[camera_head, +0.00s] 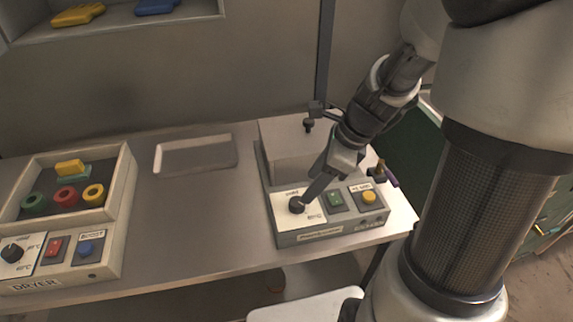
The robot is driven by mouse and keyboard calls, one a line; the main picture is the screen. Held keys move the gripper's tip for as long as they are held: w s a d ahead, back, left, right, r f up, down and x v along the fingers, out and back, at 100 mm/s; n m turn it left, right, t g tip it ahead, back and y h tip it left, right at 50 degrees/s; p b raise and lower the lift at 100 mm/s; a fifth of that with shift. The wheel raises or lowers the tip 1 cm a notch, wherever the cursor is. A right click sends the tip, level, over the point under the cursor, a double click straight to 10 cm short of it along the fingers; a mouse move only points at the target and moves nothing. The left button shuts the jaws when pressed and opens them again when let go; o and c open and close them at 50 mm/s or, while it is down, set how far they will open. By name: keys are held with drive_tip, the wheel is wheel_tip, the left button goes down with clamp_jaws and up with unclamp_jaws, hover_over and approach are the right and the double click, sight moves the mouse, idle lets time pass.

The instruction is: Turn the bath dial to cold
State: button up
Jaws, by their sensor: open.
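The bath dial (297,205) is a round black knob on a white plate, on the sloped front of the grey bath unit (290,238) at the right of the table. Small print lies above the knob and to its lower right, too small to read surely. My gripper (308,196) reaches down from the upper right, with its fingers at the knob's upper right side. The fingers overlap the knob in this view. I cannot tell whether they touch it or straddle it. The knob's pointer direction is not clear.
Green (335,200) and yellow (368,197) buttons sit right of the dial. A dryer unit (60,285) with its own black knob, red and blue buttons and coloured rings stands left. An empty shallow tray (160,160) lies behind. The table between the units is clear.

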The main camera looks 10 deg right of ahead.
sight(297, 202)
drive_tip(key=b+x, duration=0.2)
drive_tip(key=x, duration=0.5)
drive_tip(key=shift+w+a+f, duration=0.1)
drive_tip(key=shift+f, duration=0.2)
drive_tip(key=c, duration=1)
drive_tip(key=shift+c, duration=0.2)
